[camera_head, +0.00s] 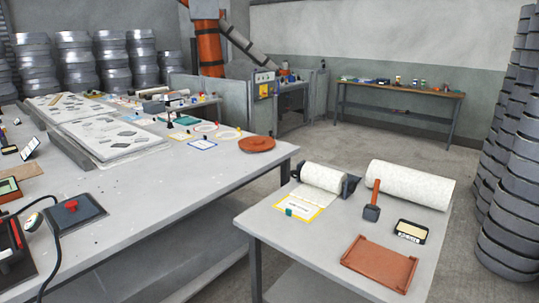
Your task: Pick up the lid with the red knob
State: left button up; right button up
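A flat, dark, square lid with a red knob (72,212) lies on the left grey table (175,195), near its front left part. The red knob sits at the middle of its top. The lid lies flat, and no gripper is near it. Neither my left nor my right gripper is in view.
A round gauge with a black hose (33,222) stands close left of the lid. A red-brown disc (257,144) lies at the table's far right corner. The right table holds white rolls (410,184), a hammer (372,213) and a brown tray (380,282). Bare tabletop lies right of the lid.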

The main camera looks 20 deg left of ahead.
aim_at(65, 217)
jog(key=i+j+u, duration=0.1)
jog(key=u, duration=0.4)
jog(key=i+u, duration=0.45)
jog(key=i+l+u, duration=0.1)
jog(key=u, duration=0.4)
jog(key=i+l+u, duration=0.15)
jog(key=u, duration=0.3)
jog(key=i+l+u, duration=0.25)
jog(key=u, duration=0.25)
